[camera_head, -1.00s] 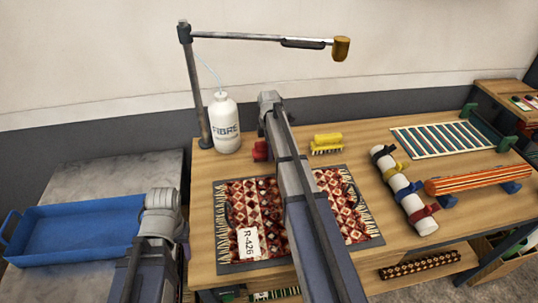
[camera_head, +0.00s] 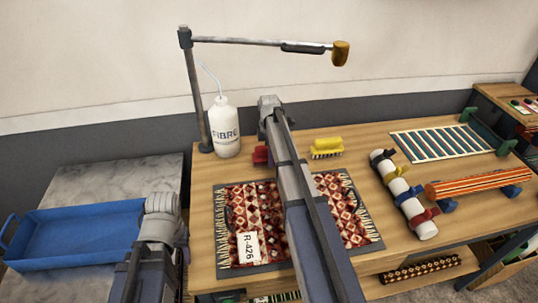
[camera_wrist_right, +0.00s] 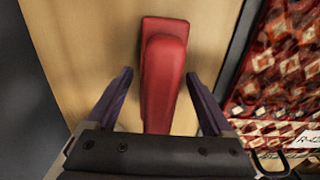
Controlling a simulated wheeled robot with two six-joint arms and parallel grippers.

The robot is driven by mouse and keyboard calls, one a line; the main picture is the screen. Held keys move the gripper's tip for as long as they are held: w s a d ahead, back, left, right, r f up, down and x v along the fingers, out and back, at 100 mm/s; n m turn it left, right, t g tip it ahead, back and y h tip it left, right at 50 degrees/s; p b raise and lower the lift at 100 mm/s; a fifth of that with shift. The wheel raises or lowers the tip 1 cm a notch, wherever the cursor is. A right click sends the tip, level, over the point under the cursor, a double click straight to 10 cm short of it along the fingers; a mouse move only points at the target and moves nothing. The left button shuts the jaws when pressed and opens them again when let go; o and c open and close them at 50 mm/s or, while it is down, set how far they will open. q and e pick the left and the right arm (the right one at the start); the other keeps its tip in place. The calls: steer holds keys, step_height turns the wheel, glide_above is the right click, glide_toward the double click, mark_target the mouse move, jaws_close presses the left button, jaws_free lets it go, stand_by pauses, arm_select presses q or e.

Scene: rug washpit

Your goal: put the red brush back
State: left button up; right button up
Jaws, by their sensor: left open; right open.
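The red brush (camera_head: 261,156) is on the wooden table, left of my right arm and behind the patterned rug. My arm partly hides it in the head view. In the right wrist view its red body (camera_wrist_right: 163,75) lies between the two spread fingers of my right gripper (camera_wrist_right: 160,88), with a gap on each side. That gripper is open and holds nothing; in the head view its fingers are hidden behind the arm. My left gripper (camera_head: 160,207) is at the right end of the blue tray, its fingers not clearly visible.
The patterned rug (camera_head: 233,222) lies on a dark mat, under my right arm in the picture. A white bottle (camera_head: 226,130) and lamp post (camera_head: 195,95) stand behind. A yellow brush (camera_head: 327,147) and strapped white roll (camera_head: 408,200) are to the right. A blue tray (camera_head: 75,240) is left.

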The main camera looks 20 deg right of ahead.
step_height(320, 180, up, 12)
steer(key=p, duration=1.2)
steer(key=shift+r, duration=0.1)
steer(key=s+a+m+h, duration=0.1)
steer(key=s+a+m, duration=1)
steer(key=s+a, duration=1.6)
steer(key=shift+s+a, duration=0.15)
steer(key=shift+a, duration=0.25)
